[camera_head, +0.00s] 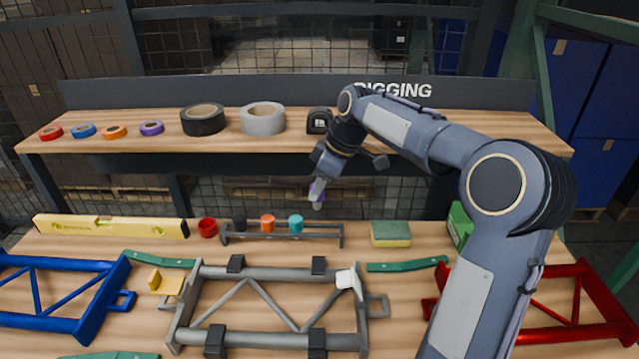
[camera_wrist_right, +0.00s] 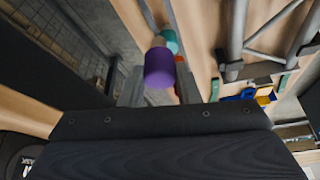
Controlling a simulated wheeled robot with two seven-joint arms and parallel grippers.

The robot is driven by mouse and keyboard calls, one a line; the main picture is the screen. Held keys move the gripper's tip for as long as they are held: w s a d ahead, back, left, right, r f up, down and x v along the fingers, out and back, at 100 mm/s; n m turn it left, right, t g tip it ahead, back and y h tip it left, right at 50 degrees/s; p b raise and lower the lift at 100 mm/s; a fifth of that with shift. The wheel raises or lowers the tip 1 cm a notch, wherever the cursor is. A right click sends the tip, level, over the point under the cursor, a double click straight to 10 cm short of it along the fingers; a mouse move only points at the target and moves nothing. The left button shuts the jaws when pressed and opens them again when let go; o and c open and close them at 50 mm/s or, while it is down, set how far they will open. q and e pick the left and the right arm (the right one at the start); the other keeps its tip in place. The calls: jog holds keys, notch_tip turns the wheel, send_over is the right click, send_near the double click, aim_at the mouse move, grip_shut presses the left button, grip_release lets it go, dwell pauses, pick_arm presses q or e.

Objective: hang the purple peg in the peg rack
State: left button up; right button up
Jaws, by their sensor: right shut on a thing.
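The purple peg (camera_head: 319,192) is between the fingers of my right gripper (camera_head: 318,196), which is shut on it above the table. The peg also shows in the right wrist view (camera_wrist_right: 159,68), held between both fingers. The grey peg rack (camera_head: 283,237) stands on the table below and to the left of the gripper. Black (camera_head: 239,222), orange (camera_head: 267,223) and teal (camera_head: 295,223) pegs are at the rack. The rack's right part looks bare. The teal peg also shows beyond the purple one in the wrist view (camera_wrist_right: 169,41). My left gripper is not in view.
A sponge (camera_head: 391,234) sits right. A grey frame (camera_head: 267,342) lies in front. The shelf (camera_head: 290,137) with tape rolls is behind and above the rack.

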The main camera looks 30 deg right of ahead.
aim_at(320, 207)
jog(key=shift+f+b, duration=2.55)
jog(key=shift+f, duration=0.45)
jog(key=shift+f+b, duration=0.85)
jog(key=shift+f, duration=0.6)
jog(key=o, duration=1.1)
jog(key=shift+c, duration=0.2)
jog(key=p+v, duration=0.1)
jog(key=v, duration=0.6)
jog(key=shift+r+p, duration=0.3)
jog(key=shift+r, duration=0.1)
jog(key=shift+s, duration=0.25)
